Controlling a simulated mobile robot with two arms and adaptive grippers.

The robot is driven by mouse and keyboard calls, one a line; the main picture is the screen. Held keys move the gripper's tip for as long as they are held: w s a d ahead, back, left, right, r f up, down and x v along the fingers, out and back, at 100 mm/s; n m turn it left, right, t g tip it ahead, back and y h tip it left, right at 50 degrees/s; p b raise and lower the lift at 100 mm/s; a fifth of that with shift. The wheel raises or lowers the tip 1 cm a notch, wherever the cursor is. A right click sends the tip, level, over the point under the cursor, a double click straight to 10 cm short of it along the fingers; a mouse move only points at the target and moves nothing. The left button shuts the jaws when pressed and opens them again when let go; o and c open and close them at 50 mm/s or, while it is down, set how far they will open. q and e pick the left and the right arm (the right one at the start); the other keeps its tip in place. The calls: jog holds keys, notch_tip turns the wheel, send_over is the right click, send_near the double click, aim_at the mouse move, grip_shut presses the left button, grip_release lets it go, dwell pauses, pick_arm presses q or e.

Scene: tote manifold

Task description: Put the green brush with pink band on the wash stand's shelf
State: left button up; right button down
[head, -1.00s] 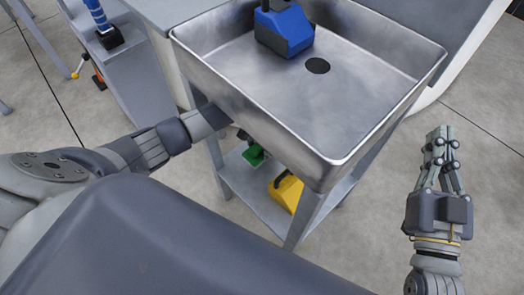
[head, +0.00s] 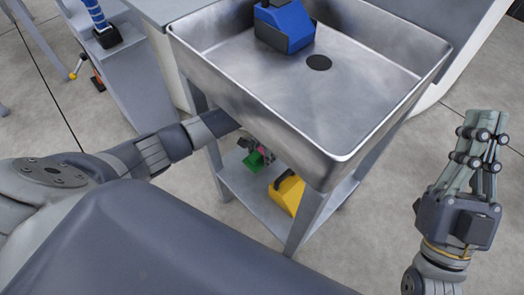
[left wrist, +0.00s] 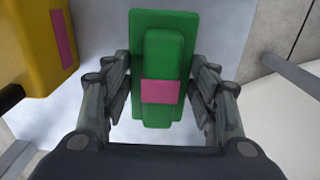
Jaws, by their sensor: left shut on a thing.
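The green brush (head: 253,161) with its pink band (left wrist: 161,91) is at the wash stand's lower shelf (head: 245,194), below the sink. My left gripper (left wrist: 160,92) is shut on it, with fingers on both sides of the handle. In the head view the sink's wall and my left arm hide most of that gripper. I cannot tell whether the brush touches the shelf or hangs just above it. My right gripper (head: 487,122) is empty, off to the right over the floor; its fingers look close together, but the angle leaves their opening unclear.
The shelf's front legs and the sink's wall are close to my left arm.

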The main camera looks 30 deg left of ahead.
aim_at(262, 150)
pick_arm(q)
jog(key=o, duration=1)
jog(key=shift+o, duration=0.2)
pick_arm(e)
jog(key=shift+h, duration=0.3)
pick_arm(q)
jog(key=shift+r, duration=0.2)
notch_tip(262, 150, up, 4)
jog(key=shift+f+p, duration=0.15)
jog(key=shift+p, duration=0.8)
notch_tip(262, 150, up, 3)
jog(key=shift+r+p, duration=0.15)
jog(key=shift+p, duration=0.6)
jog(key=shift+r, duration=0.15)
pick_arm(e)
jog(key=w+f+g+h, duration=0.3)
jog(key=f+g, duration=0.6)
jog(key=f, duration=0.6)
jog(key=shift+w+d, duration=0.4)
jog(key=shift+w, duration=0.5)
jog(key=shift+f, duration=0.1)
